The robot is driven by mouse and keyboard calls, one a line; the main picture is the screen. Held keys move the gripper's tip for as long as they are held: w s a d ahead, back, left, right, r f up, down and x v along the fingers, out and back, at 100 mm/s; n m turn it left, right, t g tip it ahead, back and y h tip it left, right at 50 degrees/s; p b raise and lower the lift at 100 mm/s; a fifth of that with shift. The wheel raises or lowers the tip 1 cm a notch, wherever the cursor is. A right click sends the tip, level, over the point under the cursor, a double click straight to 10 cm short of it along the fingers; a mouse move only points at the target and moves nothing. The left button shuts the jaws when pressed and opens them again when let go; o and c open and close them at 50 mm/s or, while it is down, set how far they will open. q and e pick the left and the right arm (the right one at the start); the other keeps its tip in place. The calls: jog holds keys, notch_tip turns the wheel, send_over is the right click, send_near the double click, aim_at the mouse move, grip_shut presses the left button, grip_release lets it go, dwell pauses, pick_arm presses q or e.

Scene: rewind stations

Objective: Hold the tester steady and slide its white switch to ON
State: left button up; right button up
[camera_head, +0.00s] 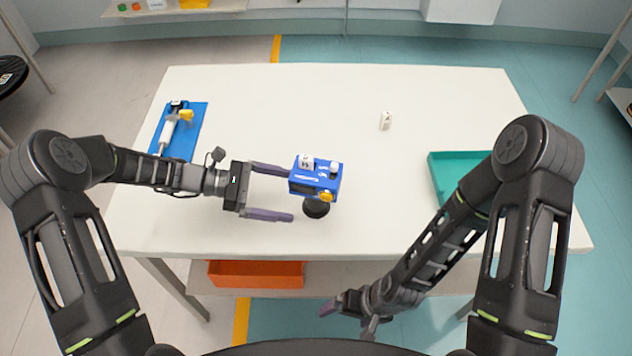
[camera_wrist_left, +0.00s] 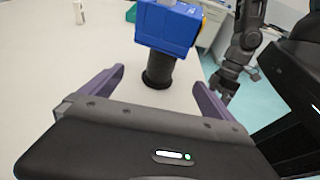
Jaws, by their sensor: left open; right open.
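The tester is a blue box (camera_head: 316,177) on a black round stand (camera_head: 316,208), near the middle of the white table. Its top carries white parts, one of them a small block near its left end (camera_head: 305,161), and a yellow knob sits on its front. I cannot read the switch's position. My left gripper (camera_head: 285,192) is open just left of the tester, fingers pointing at it. In the left wrist view the blue box (camera_wrist_left: 168,27) stands beyond the open fingers, apart from them. My right gripper (camera_head: 346,310) is open, low in front of the table's front edge, far from the tester.
A blue mat (camera_head: 188,144) with a white and yellow tool lies at the table's left. A small white block (camera_head: 385,121) stands behind the tester to the right. A teal tray (camera_head: 440,180) is at the right. An orange bin (camera_head: 256,275) sits below the table.

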aim_at(311, 199)
pick_arm(q)
jog(key=shift+b+x, duration=0.8)
jog(key=shift+x, duration=2.75)
